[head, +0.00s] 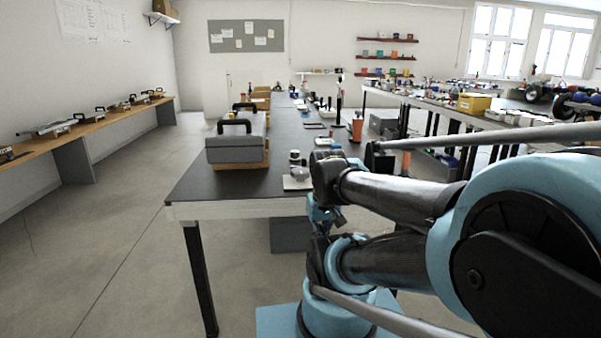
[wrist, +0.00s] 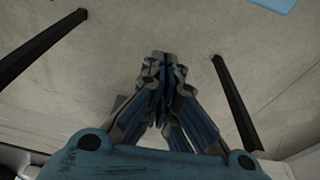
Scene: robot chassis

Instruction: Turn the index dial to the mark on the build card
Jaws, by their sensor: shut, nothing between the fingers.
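My gripper (wrist: 162,62) is shut and empty in the wrist view, its fingertips together over bare floor. In the head view my gripper (head: 326,216) is partly hidden by my arm, beside the near end of the dark table (head: 205,186) and below its top. A small pale plate with a rounded grey piece (head: 297,180) lies on the table's near end, apart from my gripper. I cannot tell if it is the index dial. I cannot pick out the build card. No dial or card shows in the wrist view.
A grey case with a black handle (head: 236,148) stands on the table's left side, with more cases behind. Table legs (wrist: 238,105) flank my gripper in the wrist view. A wooden side bench (head: 85,122) runs along the left wall. The floor (head: 110,215) between is clear.

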